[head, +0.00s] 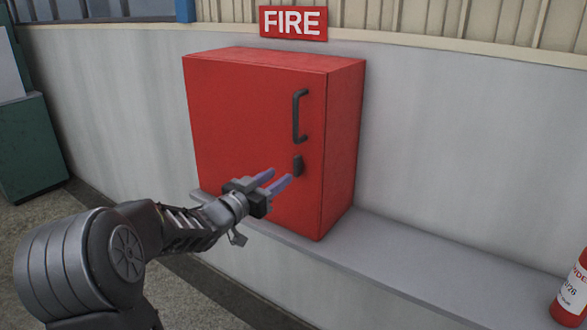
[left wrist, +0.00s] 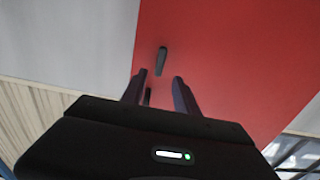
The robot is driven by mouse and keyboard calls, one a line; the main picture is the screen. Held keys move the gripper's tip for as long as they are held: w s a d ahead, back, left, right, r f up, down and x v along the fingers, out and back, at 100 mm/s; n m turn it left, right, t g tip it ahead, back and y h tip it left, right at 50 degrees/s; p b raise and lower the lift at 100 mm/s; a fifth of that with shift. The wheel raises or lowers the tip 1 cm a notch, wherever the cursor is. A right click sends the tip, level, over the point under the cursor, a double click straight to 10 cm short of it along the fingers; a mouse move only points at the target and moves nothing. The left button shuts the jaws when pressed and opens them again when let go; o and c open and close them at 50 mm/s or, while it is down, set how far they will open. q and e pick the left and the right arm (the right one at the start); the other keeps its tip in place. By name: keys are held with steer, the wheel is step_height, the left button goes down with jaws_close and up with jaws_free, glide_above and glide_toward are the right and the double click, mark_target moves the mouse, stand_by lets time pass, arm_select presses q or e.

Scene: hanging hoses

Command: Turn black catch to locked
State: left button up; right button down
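The black catch (head: 298,165) is a small dark piece on the front of the red cabinet (head: 250,120), below the black handle (head: 299,116). It looks roughly upright. In the left wrist view the catch (left wrist: 161,60) shows just beyond and between the two fingertips, against the red door. My left gripper (head: 279,177) is open and empty, its fingers pointing at the door just left of and below the catch in the head view. Fingers and catch appear apart. In the left wrist view the gripper (left wrist: 159,76) partly hides the handle (left wrist: 147,97). My right gripper is not in view.
The cabinet is shut and stands on a grey ledge (head: 420,262) against a pale wall. A FIRE sign (head: 293,23) is above it. A red extinguisher (head: 573,290) stands at the far right. A green box (head: 28,145) is at the left. The ledge between is clear.

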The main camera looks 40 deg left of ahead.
mark_target(295, 166)
arm_select(q)
steer(key=w+p, duration=0.1)
steer(key=w, duration=0.7)
steer(key=shift+c, duration=0.4)
steer(key=shift+s, duration=0.1)
jaws_close()
